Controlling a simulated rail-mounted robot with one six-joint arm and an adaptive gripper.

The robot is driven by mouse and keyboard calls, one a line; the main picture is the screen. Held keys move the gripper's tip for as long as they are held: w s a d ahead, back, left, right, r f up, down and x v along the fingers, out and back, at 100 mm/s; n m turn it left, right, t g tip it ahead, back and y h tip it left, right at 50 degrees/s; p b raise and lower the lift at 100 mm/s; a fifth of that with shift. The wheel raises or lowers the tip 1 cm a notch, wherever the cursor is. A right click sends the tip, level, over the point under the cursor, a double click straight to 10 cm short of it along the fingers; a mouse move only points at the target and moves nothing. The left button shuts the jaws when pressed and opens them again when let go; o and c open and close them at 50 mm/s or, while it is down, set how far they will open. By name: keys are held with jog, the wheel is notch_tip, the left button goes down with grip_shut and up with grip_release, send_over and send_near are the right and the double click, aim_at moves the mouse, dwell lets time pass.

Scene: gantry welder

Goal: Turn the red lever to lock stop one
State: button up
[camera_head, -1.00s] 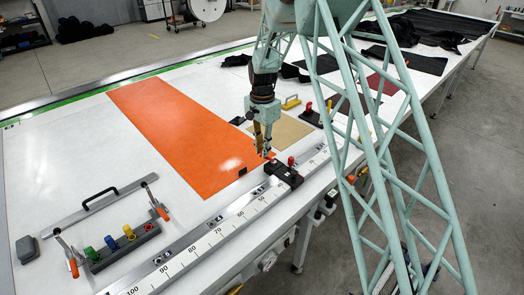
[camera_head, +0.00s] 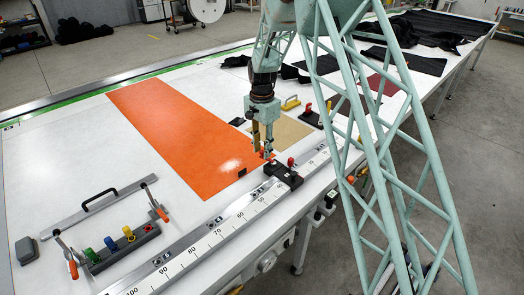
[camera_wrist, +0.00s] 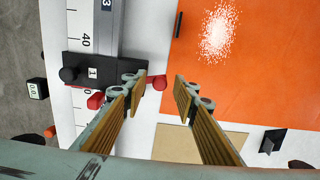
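Stop one, a black block marked 1 (camera_wrist: 92,73), is clamped across the steel ruled rail; it also shows in the head view (camera_head: 284,175). A red upright part (camera_wrist: 96,100) stands at the stop, partly behind my left finger; it shows as a red knob in the head view (camera_head: 291,161). A red rounded end (camera_wrist: 160,83) lies between and beyond my fingertips. Whether the two red parts join as one lever is hidden by the finger. My gripper (camera_wrist: 162,84) is open, pointing down beside the stop, its fingers apart and holding nothing; it also shows in the head view (camera_head: 263,153).
An orange sheet (camera_head: 175,140) lies flat beside the rail (camera_head: 225,222). A tan patch (camera_head: 285,129), a yellow handle (camera_head: 290,102) and another red-knobbed block (camera_head: 311,116) are behind my gripper. A fixture with coloured knobs (camera_head: 122,250) is at the front left.

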aim_at(262, 151)
notch_tip(262, 151, up, 11)
jog(key=shift+r, duration=0.2)
dwell(0.5)
jog(key=shift+r, duration=0.1)
jog(key=s+d+r+n+t+b, duration=0.1)
jog(key=s+d+r+n+b, duration=0.3)
jog(key=s+r, duration=0.85)
jog(key=s+d+r+n+t, duration=0.1)
jog(key=s+d+r, duration=0.65)
jog(key=s, duration=0.75)
jog(key=s+d+f+n+t+b, duration=0.1)
jog(key=s+n+b, duration=0.1)
jog(key=s, duration=1.4)
jog(key=s+d+f+n+t+b, duration=0.1)
jog(key=s+d+n+b, duration=0.1)
jog(key=s, duration=1.4)
jog(key=shift+s+f+n, duration=0.2)
jog(key=shift+s+n, duration=0.1)
jog(key=shift+n, duration=0.2)
